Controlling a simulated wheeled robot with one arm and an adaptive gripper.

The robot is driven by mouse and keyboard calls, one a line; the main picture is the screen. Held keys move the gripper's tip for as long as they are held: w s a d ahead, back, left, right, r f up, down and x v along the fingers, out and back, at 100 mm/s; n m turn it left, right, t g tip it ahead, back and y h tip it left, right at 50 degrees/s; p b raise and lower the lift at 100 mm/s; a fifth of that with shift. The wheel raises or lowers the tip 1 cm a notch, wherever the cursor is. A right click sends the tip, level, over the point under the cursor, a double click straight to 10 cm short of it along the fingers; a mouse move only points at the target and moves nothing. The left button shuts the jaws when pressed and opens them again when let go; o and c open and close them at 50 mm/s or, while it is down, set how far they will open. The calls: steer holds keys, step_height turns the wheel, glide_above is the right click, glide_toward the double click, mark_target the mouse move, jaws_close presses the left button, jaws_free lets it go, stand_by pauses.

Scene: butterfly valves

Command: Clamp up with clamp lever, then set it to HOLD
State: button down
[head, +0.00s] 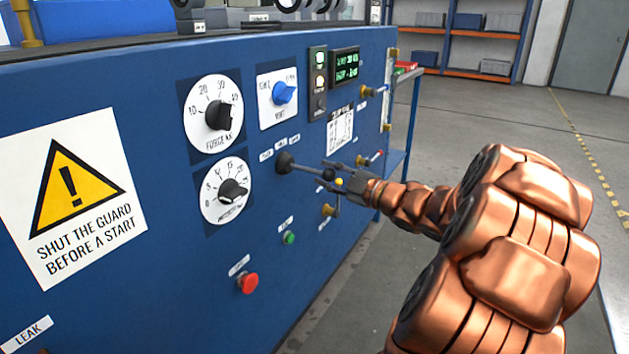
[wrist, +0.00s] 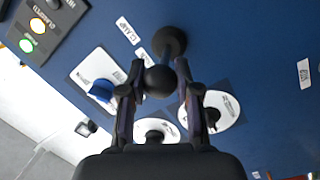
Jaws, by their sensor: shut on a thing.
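The clamp lever (head: 303,167) is a dark rod with a black ball knob (wrist: 160,79). It sticks out of a round black boot (head: 284,162) on the blue panel and leans to the right in the head view. Small white labels (head: 281,146) stand in a row above the boot; one reads CLAMP in the wrist view (wrist: 125,30). My gripper (head: 330,175) is shut on the lever near its knob, with a finger on each side. The fingers partly hide the knob in the head view. Which label the lever points at, I cannot tell.
A FORCE dial (head: 214,115), a second dial (head: 222,191) and a blue rotary switch (head: 278,97) are close by. A lamp box (head: 319,82) has lit lamps beside a green display (head: 345,66). Red (head: 247,283) and green (head: 289,238) buttons sit below. Floor at right is clear.

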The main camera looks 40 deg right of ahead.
steer(key=shift+a, duration=0.1)
stand_by(0.3)
steer(key=c, duration=0.8)
jaws_free()
steer(key=shift+s, duration=0.15)
steer(key=s+d, duration=0.1)
steer(key=s, duration=1)
steer(key=shift+s+d, duration=0.2)
steer(key=shift+s, duration=0.15)
